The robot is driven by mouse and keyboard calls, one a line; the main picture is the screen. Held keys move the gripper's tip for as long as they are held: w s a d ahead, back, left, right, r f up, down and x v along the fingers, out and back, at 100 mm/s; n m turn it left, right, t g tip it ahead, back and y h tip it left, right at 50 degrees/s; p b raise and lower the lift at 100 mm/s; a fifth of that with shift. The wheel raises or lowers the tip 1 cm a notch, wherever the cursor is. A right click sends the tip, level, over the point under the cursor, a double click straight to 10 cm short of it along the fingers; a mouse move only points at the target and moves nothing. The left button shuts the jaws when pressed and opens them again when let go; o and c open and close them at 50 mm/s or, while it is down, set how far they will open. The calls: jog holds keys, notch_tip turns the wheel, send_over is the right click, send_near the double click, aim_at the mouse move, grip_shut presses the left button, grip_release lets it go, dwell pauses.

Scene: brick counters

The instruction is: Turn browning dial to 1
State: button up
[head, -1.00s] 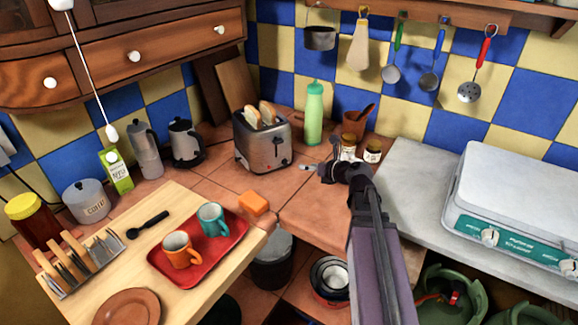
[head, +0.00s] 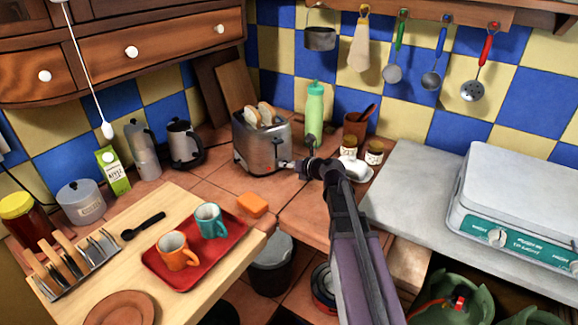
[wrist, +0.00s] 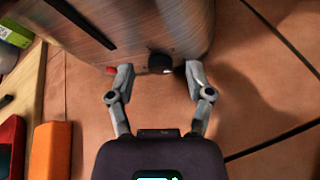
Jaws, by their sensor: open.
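The silver toaster (head: 262,150) stands on the tiled counter with bread slices (head: 267,114) in its top. In the wrist view its metal body (wrist: 150,25) fills the top, with a dark slot (wrist: 82,22) and a small red button (wrist: 111,70) near its lower edge. The black browning dial (wrist: 159,62) sits low on the toaster, between my two fingertips. My gripper (wrist: 160,74) is open, one finger on each side of the dial. I cannot tell whether the fingers touch it. In the head view my gripper (head: 288,165) is at the toaster's lower right front, hiding the dial.
An orange sponge (head: 252,204) lies in front of the toaster. A red tray (head: 190,268) with two mugs is on the wooden board. A green bottle (head: 315,105), two jars (head: 374,153) and a white dish (head: 352,168) stand behind my arm. The right counter is partly clear.

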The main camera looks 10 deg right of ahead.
grip_shut()
jog(key=shift+n+h, duration=0.3)
jog(key=shift+s+a+n+t+h+p, duration=0.15)
jog(key=shift+n+h+p, duration=0.2)
jog(key=shift+n, duration=0.2)
jog(key=shift+a+n+t+h+p, duration=0.1)
jog(key=shift+n+t+h+p, duration=0.1)
jog(key=shift+n+h, duration=0.3)
jog(key=n+t+h, duration=0.1)
jog(key=n+h, duration=0.1)
jog(key=n, duration=0.1)
jog(key=shift+a+n+h, duration=0.15)
jog(key=shift+n+h, duration=0.2)
jog(key=n+h+b, duration=0.1)
jog(key=n+t+h+b, duration=0.1)
jog(key=n, duration=0.1)
jog(key=shift+s+a+f, duration=0.1)
jog(key=shift+f, duration=0.1)
jog(key=shift+f+n+t+h+b, duration=0.1)
jog(key=shift+n+t+h+b, duration=0.8)
jog(key=shift+n+b, duration=0.75)
jog(key=shift+n, duration=0.45)
